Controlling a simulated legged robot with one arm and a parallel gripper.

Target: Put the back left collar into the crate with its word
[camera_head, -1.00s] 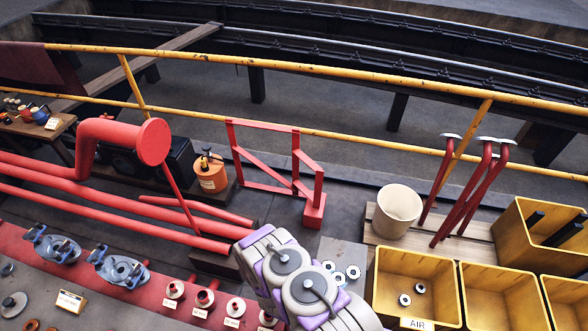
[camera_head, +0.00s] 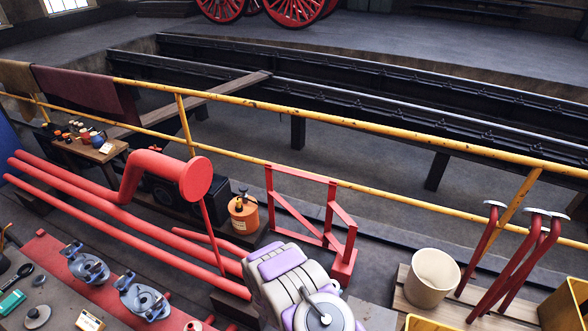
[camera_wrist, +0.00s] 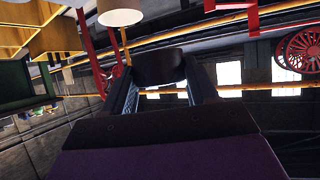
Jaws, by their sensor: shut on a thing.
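My gripper (camera_wrist: 160,80) shows only in the wrist view. It is shut on a dark, rounded piece (camera_wrist: 158,66) between its two fingers. The piece is in shadow, and I cannot make out any word on it or tell for sure that it is the collar. In the head view my arm reaches out of the bottom edge, so the gripper is hidden there. Only parts of the yellow crates show: a rim (camera_head: 432,323) at the bottom edge and a corner (camera_head: 568,303) at the right. Their words are out of view.
A cream bucket (camera_head: 433,278) and several red levers (camera_head: 520,262) stand on boards at the right. A red frame (camera_head: 343,240), an orange can (camera_head: 243,214) and red pipes (camera_head: 120,225) lie beyond my arm. A yellow railing (camera_head: 360,129) runs behind.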

